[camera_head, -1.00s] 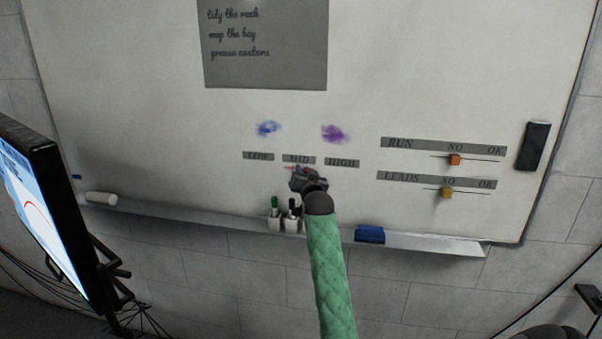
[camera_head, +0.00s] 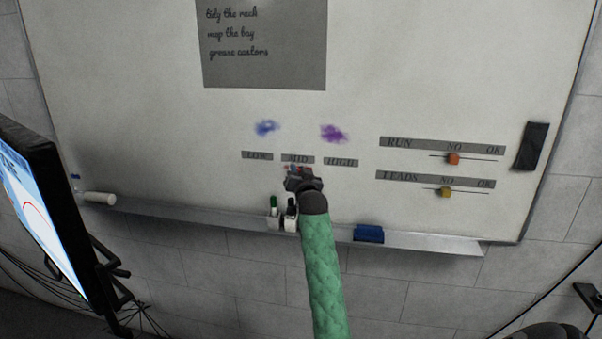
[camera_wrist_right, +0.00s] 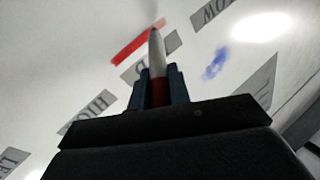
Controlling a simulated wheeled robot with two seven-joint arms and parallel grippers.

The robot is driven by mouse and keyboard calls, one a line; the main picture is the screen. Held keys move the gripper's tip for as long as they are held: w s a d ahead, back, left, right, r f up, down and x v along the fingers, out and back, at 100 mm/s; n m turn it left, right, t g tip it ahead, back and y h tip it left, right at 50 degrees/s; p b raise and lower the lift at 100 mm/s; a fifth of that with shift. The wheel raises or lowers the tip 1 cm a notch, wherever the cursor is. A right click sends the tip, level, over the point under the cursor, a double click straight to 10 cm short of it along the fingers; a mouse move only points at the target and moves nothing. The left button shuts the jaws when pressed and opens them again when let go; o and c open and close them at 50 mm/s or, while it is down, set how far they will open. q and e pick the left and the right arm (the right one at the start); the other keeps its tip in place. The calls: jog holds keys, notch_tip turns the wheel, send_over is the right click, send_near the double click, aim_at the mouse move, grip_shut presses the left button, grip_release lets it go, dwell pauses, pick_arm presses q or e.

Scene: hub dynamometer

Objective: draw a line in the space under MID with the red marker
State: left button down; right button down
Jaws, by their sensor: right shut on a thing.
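My right gripper (camera_head: 298,172) is just below the MID label (camera_head: 298,159) on the whiteboard. In the right wrist view it is shut on the red marker (camera_wrist_right: 158,88), a white barrel with a red band and a dark tip. The tip points at the board, over a red stroke (camera_wrist_right: 128,53) beside the MID label. I cannot tell whether the tip touches. The stroke lies on the side of the labels away from the coloured smudges. In the head view my gripper mostly hides this area. My left gripper is out of view.
The LOW label (camera_head: 257,156) and HIGH label (camera_head: 341,162) flank MID. Blue (camera_head: 266,128) and purple (camera_head: 333,133) smudges lie above. The tray (camera_head: 430,242) below has marker cups and a blue block (camera_head: 369,233). A monitor (camera_head: 42,220) stands at left.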

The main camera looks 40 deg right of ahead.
dwell(0.3)
jog(key=shift+w+a, duration=0.4)
jog(key=shift+w, duration=0.1)
jog(key=shift+w+a, duration=0.1)
jog(key=shift+w+a+f, duration=0.1)
jog(key=shift+w+a, duration=0.25)
jog(key=shift+w, duration=0.05)
jog(key=shift+s, duration=0.1)
jog(key=s+a+p, duration=0.1)
jog(key=s+a, duration=0.4)
jog(key=a, duration=0.1)
jog(key=shift+s+a+p, duration=0.35)
jog(key=shift+s+a, duration=0.05)
dwell(0.6)
dwell(0.3)
